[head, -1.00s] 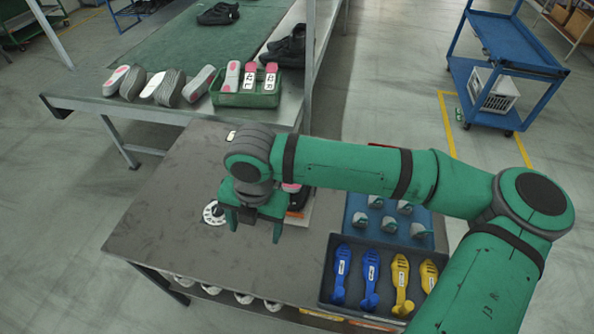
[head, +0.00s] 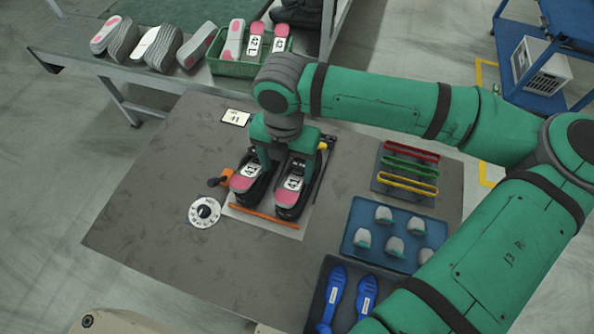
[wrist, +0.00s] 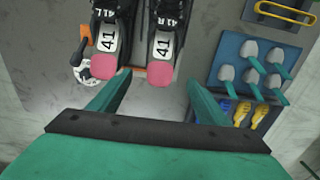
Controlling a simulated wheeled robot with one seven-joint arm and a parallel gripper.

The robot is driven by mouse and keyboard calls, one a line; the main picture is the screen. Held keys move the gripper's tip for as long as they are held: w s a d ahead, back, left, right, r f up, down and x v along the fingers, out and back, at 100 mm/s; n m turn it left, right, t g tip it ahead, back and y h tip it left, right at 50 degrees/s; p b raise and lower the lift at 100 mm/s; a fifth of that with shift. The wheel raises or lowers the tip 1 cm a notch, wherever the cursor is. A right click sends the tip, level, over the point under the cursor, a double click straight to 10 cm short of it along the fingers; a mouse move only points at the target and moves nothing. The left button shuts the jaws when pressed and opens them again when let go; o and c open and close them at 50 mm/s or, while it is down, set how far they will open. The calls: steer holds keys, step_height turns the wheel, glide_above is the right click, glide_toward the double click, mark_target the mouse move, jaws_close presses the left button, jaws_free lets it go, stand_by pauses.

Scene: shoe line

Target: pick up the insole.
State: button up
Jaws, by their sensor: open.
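Two insoles, white with pink ends and marked 41, lie in two black shoes on the work table: the left insole (head: 251,172) and the right insole (head: 291,181). The wrist view shows the left insole (wrist: 108,45) and the right insole (wrist: 162,47) too, pink ends towards me. My open gripper (head: 286,160) is over the shoes, and its fingers partly cover them in the head view. In the wrist view my gripper (wrist: 158,92) is empty. The right insole's pink end shows between its fingers; the left one is near the left finger. Contact cannot be told.
A green bin (head: 235,68) with more insoles stands on the bench behind, beside several loose soles. A white dial (head: 205,211) and an orange strip (head: 263,217) lie near the shoes. On the right are a blue tray (head: 353,237) and colored bars (head: 410,165). The table's left is clear.

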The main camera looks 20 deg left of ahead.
glide_above(289, 191)
steer(key=f, duration=0.4)
steer(key=shift+w+a+f, duration=0.2)
steer(key=shift+w+f, duration=0.05)
steer(key=shift+s+d+f, duration=0.1)
steer(key=shift+s+f, duration=0.05)
steer(key=shift+f, duration=1.35)
steer(key=shift+s+d+f, duration=0.1)
steer(key=shift+s+f, duration=0.05)
steer(key=shift+f, duration=1.35)
steer(key=c, duration=1.1)
